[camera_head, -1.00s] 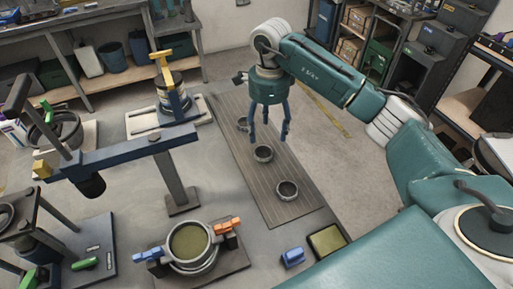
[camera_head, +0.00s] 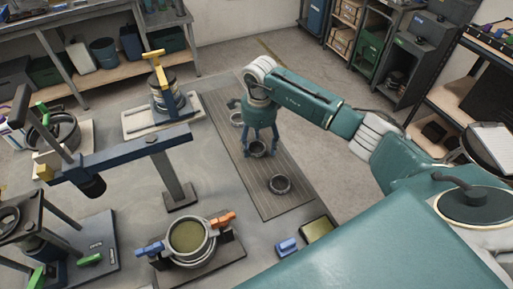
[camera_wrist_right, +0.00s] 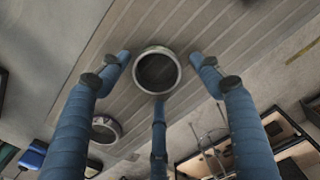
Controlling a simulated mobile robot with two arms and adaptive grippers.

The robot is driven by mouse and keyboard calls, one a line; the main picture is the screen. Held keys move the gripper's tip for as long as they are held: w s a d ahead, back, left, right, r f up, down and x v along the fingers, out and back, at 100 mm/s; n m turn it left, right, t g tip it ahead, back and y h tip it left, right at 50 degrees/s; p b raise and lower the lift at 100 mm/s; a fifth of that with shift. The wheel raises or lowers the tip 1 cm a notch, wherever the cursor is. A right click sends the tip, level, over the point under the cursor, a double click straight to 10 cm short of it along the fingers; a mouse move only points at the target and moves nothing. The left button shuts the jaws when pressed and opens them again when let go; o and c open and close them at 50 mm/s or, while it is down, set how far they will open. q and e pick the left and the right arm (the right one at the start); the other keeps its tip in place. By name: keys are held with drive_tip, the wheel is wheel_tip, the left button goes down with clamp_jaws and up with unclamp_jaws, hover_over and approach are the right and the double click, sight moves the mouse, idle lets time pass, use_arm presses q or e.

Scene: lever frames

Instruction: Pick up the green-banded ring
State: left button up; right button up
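Three small dark grey rings lie on the slatted mat (camera_head: 262,203): a far ring (camera_head: 237,118), a middle ring (camera_head: 257,149) and a near ring (camera_head: 279,184). In the right wrist view the middle ring (camera_wrist_right: 157,70) shows between the three open fingers, with no clear contact. Another ring (camera_wrist_right: 105,129), with a faint purplish tint, lies to the lower left there. My left gripper is not in view.
Left of the mat stands a blue arm fixture (camera_head: 135,152) on a post. A round pot with orange and blue clamps (camera_head: 188,238) is at the front. A blue block (camera_head: 286,246) and a green-topped tray (camera_head: 318,230) sit near the mat's near end.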

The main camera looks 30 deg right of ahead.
drive_tip(key=c, duration=1.1)
drive_tip(key=shift+r, duration=0.15)
